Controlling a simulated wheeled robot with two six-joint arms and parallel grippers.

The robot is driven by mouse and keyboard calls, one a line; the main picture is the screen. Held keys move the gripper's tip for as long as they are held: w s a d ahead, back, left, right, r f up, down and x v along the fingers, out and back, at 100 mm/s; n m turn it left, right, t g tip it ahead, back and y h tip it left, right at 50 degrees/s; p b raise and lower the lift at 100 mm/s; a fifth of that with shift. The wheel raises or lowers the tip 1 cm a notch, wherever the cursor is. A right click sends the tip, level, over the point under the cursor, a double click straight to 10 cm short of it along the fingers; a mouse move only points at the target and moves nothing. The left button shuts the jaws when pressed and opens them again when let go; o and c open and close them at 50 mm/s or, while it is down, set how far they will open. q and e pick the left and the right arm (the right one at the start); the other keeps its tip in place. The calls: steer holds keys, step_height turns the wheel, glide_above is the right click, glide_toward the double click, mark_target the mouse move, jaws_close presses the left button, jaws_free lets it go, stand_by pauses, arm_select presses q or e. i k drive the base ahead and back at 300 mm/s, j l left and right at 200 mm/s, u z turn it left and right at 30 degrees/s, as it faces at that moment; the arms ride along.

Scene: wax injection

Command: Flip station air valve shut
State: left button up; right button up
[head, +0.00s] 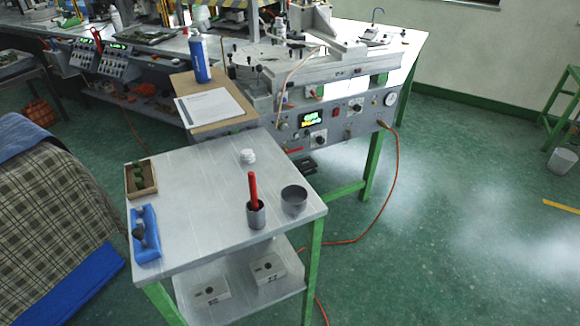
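The wax injection station (340,110) stands at the back of the near table. Its front panel has a lit green and yellow display (309,118), several knobs and a round gauge (390,99) at the right end. A small red bar (294,151), possibly a valve lever, shows low at the panel's left end. An orange hose (397,165) runs from the panel's right end to the floor. I cannot tell for sure which part is the air valve or how it is set. Neither of my grippers is in view.
The near table (200,190) holds a blue tray (144,248), a wooden box (140,192), a grey cup (294,199) and a holder with a red-handled tool (253,190). A blue spray can (200,60) stands behind. A plaid-covered chair (50,200) is at left. Floor at right is mostly clear.

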mark_target(294, 150)
steer(key=i+l, duration=0.3)
steer(key=i+l+u, duration=0.15)
steer(key=l, duration=0.4)
steer(key=i+l+u, duration=0.1)
steer(key=l, duration=0.45)
steer(key=i+l+u, duration=0.15)
steer(key=l, duration=0.4)
steer(key=l+u, duration=0.15)
steer(key=l, duration=0.4)
steer(key=i+l+u, duration=0.35)
steer(key=i+l, duration=0.55)
steer(key=i, duration=0.05)
